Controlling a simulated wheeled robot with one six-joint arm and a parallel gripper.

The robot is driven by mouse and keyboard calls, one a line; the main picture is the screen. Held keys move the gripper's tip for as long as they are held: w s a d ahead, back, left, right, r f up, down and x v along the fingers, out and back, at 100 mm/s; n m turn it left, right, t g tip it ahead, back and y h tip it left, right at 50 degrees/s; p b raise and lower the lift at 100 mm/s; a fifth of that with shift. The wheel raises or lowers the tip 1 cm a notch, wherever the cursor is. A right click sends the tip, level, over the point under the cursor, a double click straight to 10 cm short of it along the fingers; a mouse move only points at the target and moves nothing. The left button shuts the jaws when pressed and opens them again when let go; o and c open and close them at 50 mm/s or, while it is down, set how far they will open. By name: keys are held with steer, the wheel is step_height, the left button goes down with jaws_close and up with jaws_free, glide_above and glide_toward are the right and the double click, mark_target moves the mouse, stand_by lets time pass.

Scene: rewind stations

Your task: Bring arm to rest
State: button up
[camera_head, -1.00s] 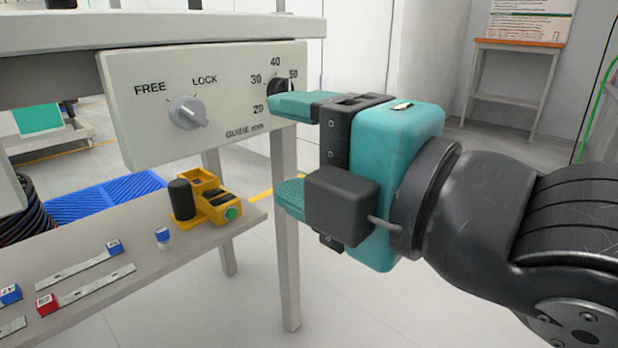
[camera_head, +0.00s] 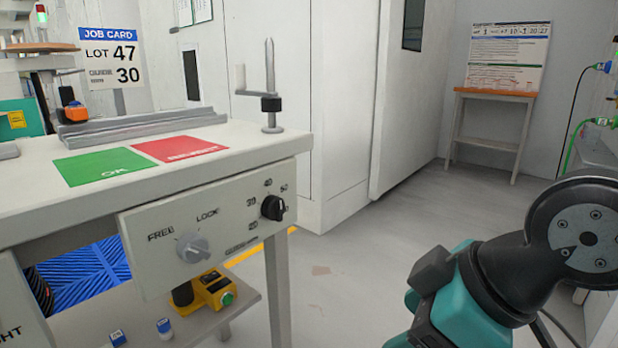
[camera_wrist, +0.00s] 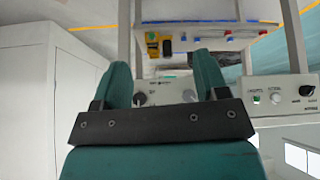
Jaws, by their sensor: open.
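My gripper (camera_wrist: 163,72) is open and empty in the wrist view, its two teal fingers apart with nothing between them. In the head view my gripper's teal body is at the lower right, partly cut off by the bottom edge. It is well clear of the bench's control panel (camera_head: 150,222). The panel carries a grey FREE/LOCK knob (camera_head: 192,247) and a black guide dial (camera_head: 272,207). The exact dial setting is hard to read here. In the wrist view the panel's knobs show beyond the fingers.
The bench top holds a green OK mat (camera_head: 105,167), a red mat (camera_head: 180,148) and an upright crank post (camera_head: 270,90). A yellow device (camera_head: 212,290) sits on the lower shelf. A small table (camera_head: 492,135) stands at the back. The floor between bench and arm is clear.

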steer(key=s+d+r+m+g+h+p, duration=0.1)
steer(key=s+d+r+m+g+p, duration=0.3)
steer(key=s+r+m+p, duration=0.15)
step_height(320, 180, up, 37)
steer(key=p, duration=3.6)
steer(key=shift+w+n, duration=0.35)
steer(key=shift+w, duration=0.05)
